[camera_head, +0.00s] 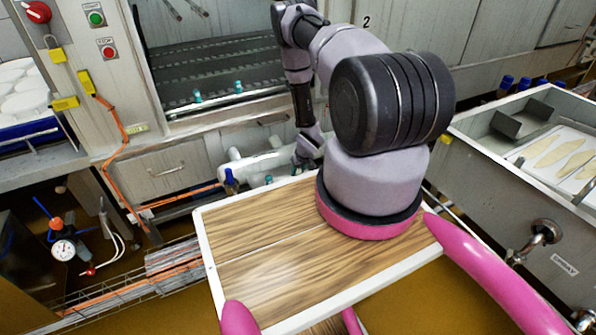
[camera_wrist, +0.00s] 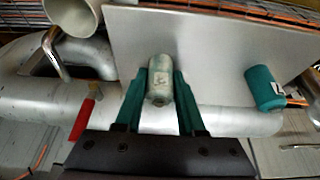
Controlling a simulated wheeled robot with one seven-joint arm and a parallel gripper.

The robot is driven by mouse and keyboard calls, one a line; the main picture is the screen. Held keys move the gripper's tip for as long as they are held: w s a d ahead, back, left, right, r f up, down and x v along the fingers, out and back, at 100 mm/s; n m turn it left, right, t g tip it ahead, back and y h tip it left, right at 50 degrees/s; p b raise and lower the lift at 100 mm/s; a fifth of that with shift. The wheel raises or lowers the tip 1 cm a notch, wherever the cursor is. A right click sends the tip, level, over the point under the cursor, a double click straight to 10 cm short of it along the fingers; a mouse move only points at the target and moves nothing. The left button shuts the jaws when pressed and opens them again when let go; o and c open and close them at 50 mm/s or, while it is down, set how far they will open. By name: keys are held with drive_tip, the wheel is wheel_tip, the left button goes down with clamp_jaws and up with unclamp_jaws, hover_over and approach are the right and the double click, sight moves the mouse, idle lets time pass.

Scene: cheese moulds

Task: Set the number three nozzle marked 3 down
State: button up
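The nozzle (camera_wrist: 160,82) is a small, worn, pale grey-green cylinder with a faint dark mark near its lower end; I cannot read the mark surely. In the wrist view it sits between the two teal fingers of my gripper (camera_wrist: 160,88), which flank it closely on both sides. The gripper appears shut on it, in front of a grey metal plate (camera_wrist: 215,50). In the head view my gripper (camera_head: 308,152) is small and low beside white pipes, and the nozzle cannot be made out there.
Thick pale pipes (camera_head: 262,165) and a red handle (camera_wrist: 82,120) are close by. A wooden-topped tray (camera_head: 260,235) is in front; a steel sink (camera_head: 500,165) stands at right.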

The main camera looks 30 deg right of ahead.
drive_tip(key=o, duration=0.3)
drive_tip(key=shift+r, duration=0.15)
drive_tip(key=v, duration=1.2)
drive_tip(key=shift+w+r, duration=0.1)
drive_tip(key=shift+r, duration=0.05)
